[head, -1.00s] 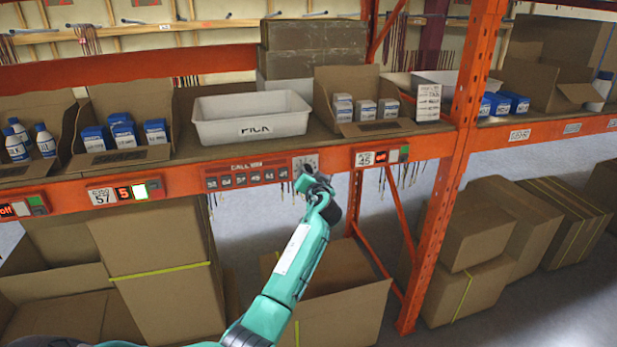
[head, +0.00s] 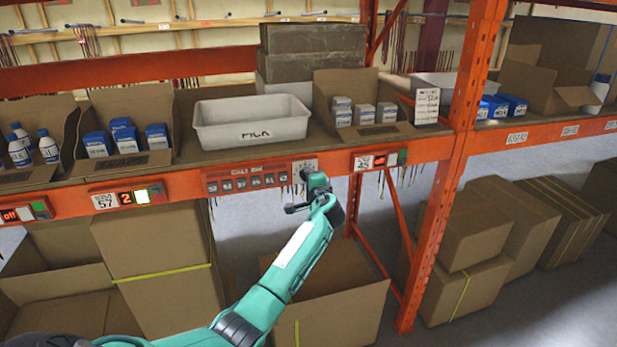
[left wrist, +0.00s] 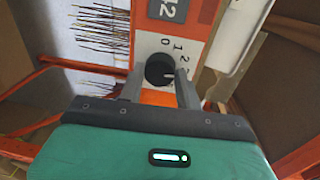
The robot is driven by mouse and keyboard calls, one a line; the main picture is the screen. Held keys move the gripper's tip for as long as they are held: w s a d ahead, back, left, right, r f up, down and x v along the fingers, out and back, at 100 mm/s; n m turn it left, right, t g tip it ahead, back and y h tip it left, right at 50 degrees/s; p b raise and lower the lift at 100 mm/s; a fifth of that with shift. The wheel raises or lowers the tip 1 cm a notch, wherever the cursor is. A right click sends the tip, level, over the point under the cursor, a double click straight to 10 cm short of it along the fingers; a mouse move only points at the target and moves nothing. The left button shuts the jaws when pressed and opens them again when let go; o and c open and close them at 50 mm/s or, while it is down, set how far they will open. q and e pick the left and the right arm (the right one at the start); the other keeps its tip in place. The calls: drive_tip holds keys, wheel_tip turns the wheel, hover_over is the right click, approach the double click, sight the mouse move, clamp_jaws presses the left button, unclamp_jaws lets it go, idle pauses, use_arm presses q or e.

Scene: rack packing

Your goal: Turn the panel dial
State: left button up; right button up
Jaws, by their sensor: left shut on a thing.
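The panel dial is a round black knob (left wrist: 159,70) on a pale plate marked with 0, 1, 2 and further numbers, seen in the left wrist view. A light mark on the knob points toward the right of that picture. My left gripper (left wrist: 160,82) has one finger on each side of the knob and is shut on it. In the head view the dial plate (head: 305,166) sits at the right end of the red call panel (head: 246,180), on the orange shelf beam. My left gripper (head: 316,181) covers the knob there. My right gripper is not in view.
A white pick tote (head: 250,122) stands on the shelf above the panel. Open cartons (head: 362,100) of small boxes and bottles flank it. An orange upright (head: 455,160) stands to the right. Large cardboard boxes (head: 150,255) lie below the beam.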

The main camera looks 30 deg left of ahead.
use_arm(q)
drive_tip(key=m+p, duration=0.1)
drive_tip(key=m, duration=0.2)
drive_tip(key=m+p, duration=0.1)
drive_tip(key=m, duration=0.2)
drive_tip(key=shift+f+m+g+y, duration=0.15)
drive_tip(key=shift+m+g+y, duration=0.15)
drive_tip(key=shift+m+y, duration=0.1)
drive_tip(key=shift+d, duration=0.1)
idle(0.3)
drive_tip(key=o, duration=1)
